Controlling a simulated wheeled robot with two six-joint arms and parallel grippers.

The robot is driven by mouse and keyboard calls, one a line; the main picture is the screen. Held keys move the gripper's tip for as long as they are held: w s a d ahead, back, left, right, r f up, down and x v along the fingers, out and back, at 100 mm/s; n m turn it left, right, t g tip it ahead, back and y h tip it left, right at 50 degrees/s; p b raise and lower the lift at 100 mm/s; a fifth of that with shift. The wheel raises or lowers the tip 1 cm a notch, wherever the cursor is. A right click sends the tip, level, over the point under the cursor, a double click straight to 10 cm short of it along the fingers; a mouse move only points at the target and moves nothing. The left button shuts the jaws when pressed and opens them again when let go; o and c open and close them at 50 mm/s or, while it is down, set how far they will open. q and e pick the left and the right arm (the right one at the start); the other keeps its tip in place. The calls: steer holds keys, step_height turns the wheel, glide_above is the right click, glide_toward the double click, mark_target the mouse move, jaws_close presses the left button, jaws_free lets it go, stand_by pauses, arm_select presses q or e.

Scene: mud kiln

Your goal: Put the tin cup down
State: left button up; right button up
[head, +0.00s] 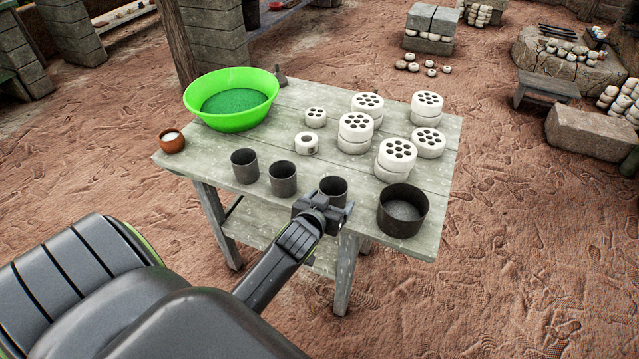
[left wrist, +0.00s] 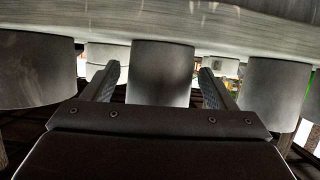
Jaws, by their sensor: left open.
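Three dark grey tin cups stand upright along the front of the wooden table (head: 225,180): a left cup (head: 245,167), a middle cup (head: 283,180) and a right cup (head: 333,188). My left gripper (head: 325,207) is at the near side of the right cup and partly hides it. In the left wrist view, which looks upside down, this cup (left wrist: 162,78) stands on the tabletop between the two open fingers, with gaps showing at both sides. The middle cup (left wrist: 274,98) shows at the right there. My right gripper is out of view.
A wider dark pot (head: 402,213) stands close right of the right cup, at the table's corner. Several white perforated clay blocks (head: 397,155) stand behind. A green basin (head: 231,112) and small brown bowl (head: 172,141) are at the left. Bare tabletop lies between basin and blocks.

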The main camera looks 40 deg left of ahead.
arm_select(q)
steer(key=v, duration=1)
steer(key=shift+s, duration=0.1)
steer(key=s+f+m+g+h, duration=0.1)
steer(key=s+f+g, duration=0.25)
steer(key=f, duration=1.05)
steer(key=s+f+m+g, duration=0.15)
steer(key=s+f, duration=0.25)
steer(key=f, duration=1.1)
steer(key=s+f+g, duration=0.2)
steer(key=s+f, duration=0.3)
steer(key=s, duration=0.4)
steer(key=s+f+g, duration=0.2)
steer(key=s+f, duration=0.4)
steer(key=s, duration=0.3)
steer(key=s+f+g+h, duration=0.1)
steer(key=s+f+g, duration=0.2)
steer(key=s+f, duration=0.3)
steer(key=s, duration=0.2)
steer(key=shift+s, duration=0.4)
steer(key=shift+a, duration=0.1)
